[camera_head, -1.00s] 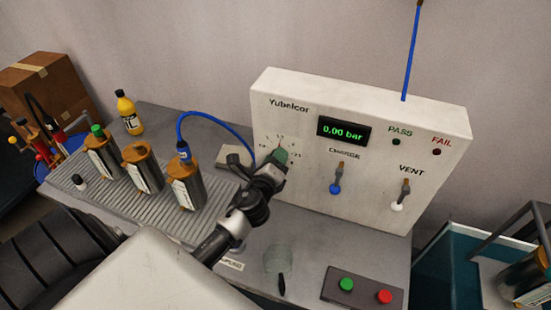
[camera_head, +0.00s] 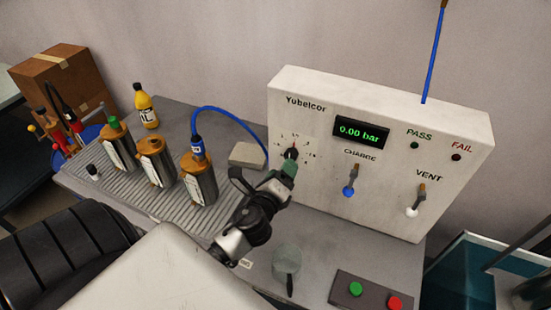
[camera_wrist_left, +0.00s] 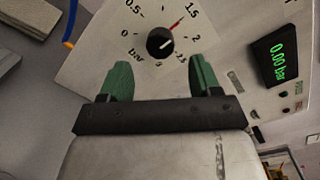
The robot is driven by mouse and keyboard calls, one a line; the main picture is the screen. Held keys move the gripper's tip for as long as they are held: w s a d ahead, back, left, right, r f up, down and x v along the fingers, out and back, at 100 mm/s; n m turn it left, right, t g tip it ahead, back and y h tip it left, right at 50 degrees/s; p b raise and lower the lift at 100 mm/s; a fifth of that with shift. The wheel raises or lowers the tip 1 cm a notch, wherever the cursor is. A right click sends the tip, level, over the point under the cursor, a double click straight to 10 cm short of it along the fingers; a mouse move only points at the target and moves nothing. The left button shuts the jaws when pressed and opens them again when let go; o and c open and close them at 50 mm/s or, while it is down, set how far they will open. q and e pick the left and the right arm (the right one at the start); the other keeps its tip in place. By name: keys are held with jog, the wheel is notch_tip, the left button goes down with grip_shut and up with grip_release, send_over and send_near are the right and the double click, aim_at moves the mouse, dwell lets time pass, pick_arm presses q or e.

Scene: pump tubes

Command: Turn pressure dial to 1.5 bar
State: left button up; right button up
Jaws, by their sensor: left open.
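The pressure dial (camera_head: 291,153) is a black knob on the white Yubelcor panel (camera_head: 385,110). In the left wrist view the dial (camera_wrist_left: 160,42) shows a red pointer aimed at about the 1.5 mark. My left gripper (camera_head: 288,168) is just in front of and below the dial in the head view. In the wrist view its two green fingers (camera_wrist_left: 161,75) are apart, with nothing between them, and the knob shows beyond their tips, clear of them. The digital display (camera_head: 361,131) reads 0.00 bar. My right gripper is not in view.
The CHARGE lever (camera_head: 350,182) and VENT lever (camera_head: 416,200) are right of the dial. A ribbed tray (camera_head: 135,190) with several metal cylinders stands left. A clear cup (camera_head: 287,258) and a button box (camera_head: 370,289) are in front.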

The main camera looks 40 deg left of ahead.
pick_arm(q)
jog(key=b+v, duration=0.1)
jog(key=v, duration=0.4)
jog(key=shift+s, duration=0.15)
dwell(0.3)
